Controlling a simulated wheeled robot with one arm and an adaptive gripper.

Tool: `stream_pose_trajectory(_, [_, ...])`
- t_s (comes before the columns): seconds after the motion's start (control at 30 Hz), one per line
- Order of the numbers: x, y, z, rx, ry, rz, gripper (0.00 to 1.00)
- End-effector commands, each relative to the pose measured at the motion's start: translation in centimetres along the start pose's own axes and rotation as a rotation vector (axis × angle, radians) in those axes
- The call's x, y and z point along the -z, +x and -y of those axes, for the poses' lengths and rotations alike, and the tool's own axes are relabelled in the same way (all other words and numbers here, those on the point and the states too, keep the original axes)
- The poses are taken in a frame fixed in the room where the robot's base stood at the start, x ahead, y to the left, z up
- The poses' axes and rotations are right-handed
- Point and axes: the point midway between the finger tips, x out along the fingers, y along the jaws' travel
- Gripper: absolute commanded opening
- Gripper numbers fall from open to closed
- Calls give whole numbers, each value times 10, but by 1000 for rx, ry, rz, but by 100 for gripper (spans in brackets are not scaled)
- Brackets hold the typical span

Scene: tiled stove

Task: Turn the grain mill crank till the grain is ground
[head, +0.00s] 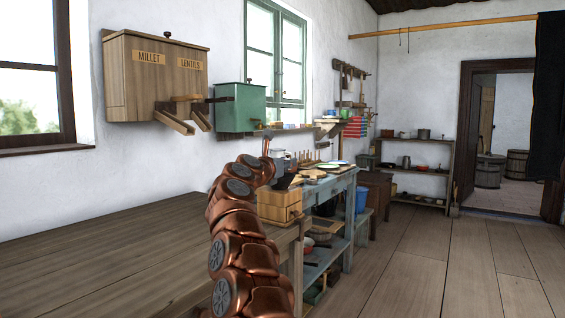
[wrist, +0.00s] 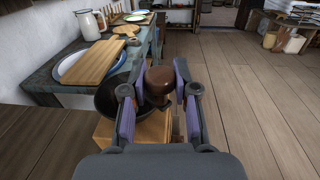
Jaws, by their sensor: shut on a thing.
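The grain mill (head: 277,207) is a light wooden box at the near end of the blue-grey bench in the head view, partly hidden by my copper arm. In the wrist view its wooden body (wrist: 152,130) shows below a dark round bowl (wrist: 112,100). The brown crank knob (wrist: 158,86) stands upright between the purple pads of my gripper (wrist: 158,78). My gripper is shut on the knob. The crank arm under it is mostly hidden, and I cannot see any grain.
A bare wooden table (head: 110,258) fills the near left. The bench behind the mill holds a cutting board (wrist: 92,62), plates and white jars. A millet and lentils dispenser (head: 155,85) and a green box (head: 241,108) hang on the wall. The floor (head: 440,265) at right is clear.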

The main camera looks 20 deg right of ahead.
Motion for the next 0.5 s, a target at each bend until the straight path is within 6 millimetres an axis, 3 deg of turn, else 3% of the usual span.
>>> stream_pose_trajectory(0.37, [1, 1, 0, 3, 0, -1, 0])
stream_pose_trajectory(0.4, [1, 1, 0, 3, 0, -1, 30])
stream_pose_trajectory(0.5, [1, 1, 0, 3, 0, -1, 40])
